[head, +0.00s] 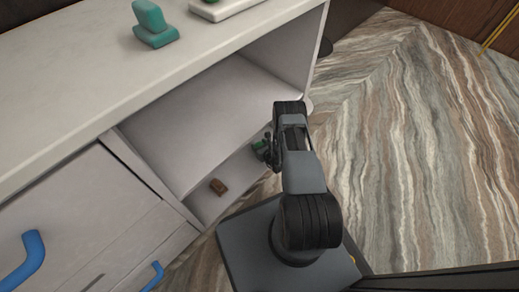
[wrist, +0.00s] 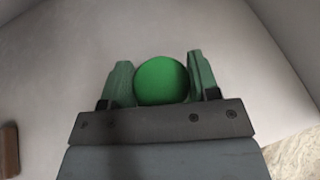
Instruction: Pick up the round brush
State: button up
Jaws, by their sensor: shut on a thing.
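The round brush shows in the wrist view as a smooth green disc (wrist: 161,81) between my gripper's two green fingers. My gripper (wrist: 160,76) is shut on it, one finger against each side. My arm hides part of that area. I cannot tell whether the brush touches the compartment floor.
A small brown block (head: 218,187) lies on the compartment floor, left of my gripper; it also shows in the wrist view (wrist: 9,150). A teal object (head: 153,24) stands on the countertop (head: 75,72). Drawers with blue handles (head: 24,262) are at left. The marbled floor (head: 420,150) at right is clear.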

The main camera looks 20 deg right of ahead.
jog(key=shift+c, duration=0.9)
